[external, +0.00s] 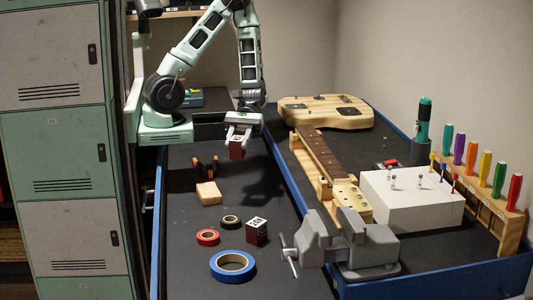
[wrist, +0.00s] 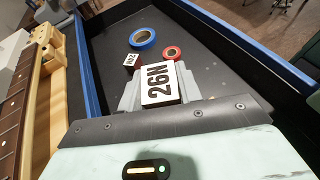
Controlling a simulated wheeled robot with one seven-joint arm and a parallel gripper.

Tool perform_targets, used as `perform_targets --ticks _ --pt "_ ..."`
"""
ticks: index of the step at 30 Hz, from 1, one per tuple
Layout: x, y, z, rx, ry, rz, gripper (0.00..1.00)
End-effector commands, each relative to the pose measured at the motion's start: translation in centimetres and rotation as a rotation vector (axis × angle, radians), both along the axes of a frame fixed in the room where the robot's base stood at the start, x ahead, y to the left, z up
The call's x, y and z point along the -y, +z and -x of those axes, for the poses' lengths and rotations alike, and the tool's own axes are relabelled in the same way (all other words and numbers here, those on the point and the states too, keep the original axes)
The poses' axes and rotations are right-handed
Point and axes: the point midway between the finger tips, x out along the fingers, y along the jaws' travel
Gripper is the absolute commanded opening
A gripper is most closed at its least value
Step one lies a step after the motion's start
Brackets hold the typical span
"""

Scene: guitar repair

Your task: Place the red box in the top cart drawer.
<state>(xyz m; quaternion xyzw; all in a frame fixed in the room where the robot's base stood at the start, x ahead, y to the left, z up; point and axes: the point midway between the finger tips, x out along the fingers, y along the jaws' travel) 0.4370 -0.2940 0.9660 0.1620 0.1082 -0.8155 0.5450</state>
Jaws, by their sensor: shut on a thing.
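My gripper (external: 239,136) is shut on a dark red box (external: 237,151) and holds it above the open top cart drawer (external: 190,265). In the wrist view the held box (wrist: 160,84) shows a white face marked "26N" between the fingers. A second dark red box (external: 257,236) with a white marked top sits on the drawer floor near the vise; it also shows in the wrist view (wrist: 131,60). The drawer has a dark floor and blue edges.
In the drawer lie blue tape (external: 232,266), red tape (external: 208,238), black tape (external: 231,222) and a wooden block (external: 208,193). A grey vise (external: 350,243), a guitar (external: 325,112) and a white box (external: 411,200) stand on the cart top. The drawer's front left floor looks clear.

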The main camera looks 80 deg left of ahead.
Motion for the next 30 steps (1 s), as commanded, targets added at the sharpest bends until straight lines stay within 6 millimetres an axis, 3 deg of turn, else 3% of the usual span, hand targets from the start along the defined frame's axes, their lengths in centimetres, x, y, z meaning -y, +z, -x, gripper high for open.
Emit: perform_targets --ticks 6,30 --pt "0.0 -4.0 0.0 -0.003 0.0 0.001 0.08" --pt "0.0 -14.0 0.0 -0.002 0.001 0.0 0.08"
